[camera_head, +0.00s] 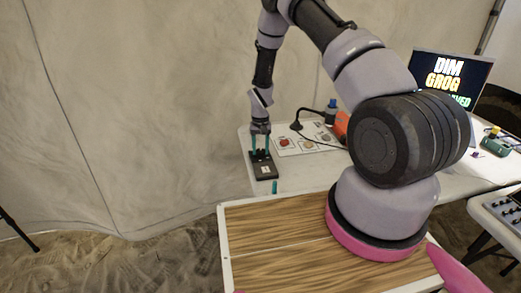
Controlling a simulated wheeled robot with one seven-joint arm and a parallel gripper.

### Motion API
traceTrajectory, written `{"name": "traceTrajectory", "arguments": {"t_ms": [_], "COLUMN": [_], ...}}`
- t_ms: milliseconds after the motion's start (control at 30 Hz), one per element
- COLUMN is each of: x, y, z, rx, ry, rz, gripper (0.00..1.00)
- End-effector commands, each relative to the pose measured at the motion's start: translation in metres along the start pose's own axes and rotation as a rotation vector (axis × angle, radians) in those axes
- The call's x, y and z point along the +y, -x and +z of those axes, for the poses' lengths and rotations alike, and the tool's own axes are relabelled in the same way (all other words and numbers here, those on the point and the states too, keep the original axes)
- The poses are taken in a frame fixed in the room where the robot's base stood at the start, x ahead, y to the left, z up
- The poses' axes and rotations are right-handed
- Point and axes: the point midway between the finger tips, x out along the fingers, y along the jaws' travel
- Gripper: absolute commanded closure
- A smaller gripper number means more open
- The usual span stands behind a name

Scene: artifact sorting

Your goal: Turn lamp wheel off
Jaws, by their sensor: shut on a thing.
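A flat dark box (264,171) with a small light label sits at the left front corner of the white table. My gripper (261,152) reaches straight down to the back part of this box, its teal fingers on either side of something small there. The gripper is shut on it, and it appears to be the lamp wheel. The wheel is mostly hidden between the fingers and too small to make out. I cannot tell how far it is turned.
A white sheet with round pictures (297,142), a black corded item (296,125) and an orange object (341,124) are right of the box. A monitor (453,77) stands behind my arm. A teal peg (274,187) shows near the wood-grain surface (270,243).

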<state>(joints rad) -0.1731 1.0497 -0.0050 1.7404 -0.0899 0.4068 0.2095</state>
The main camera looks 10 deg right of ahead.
Motion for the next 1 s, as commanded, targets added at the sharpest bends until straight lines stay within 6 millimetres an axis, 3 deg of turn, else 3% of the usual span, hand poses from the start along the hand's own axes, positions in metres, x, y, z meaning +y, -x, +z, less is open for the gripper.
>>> {"name": "traceTrajectory", "arguments": {"t_ms": [500, 1000], "x": [-0.0004, -0.0007], "y": [0.0009, 0.0009], "z": [-0.0012, -0.0010], "rx": [0.002, 0.002], "ry": [0.442, 0.621], "rz": [-0.001, 0.000], "gripper": [1.00, 1.00]}}
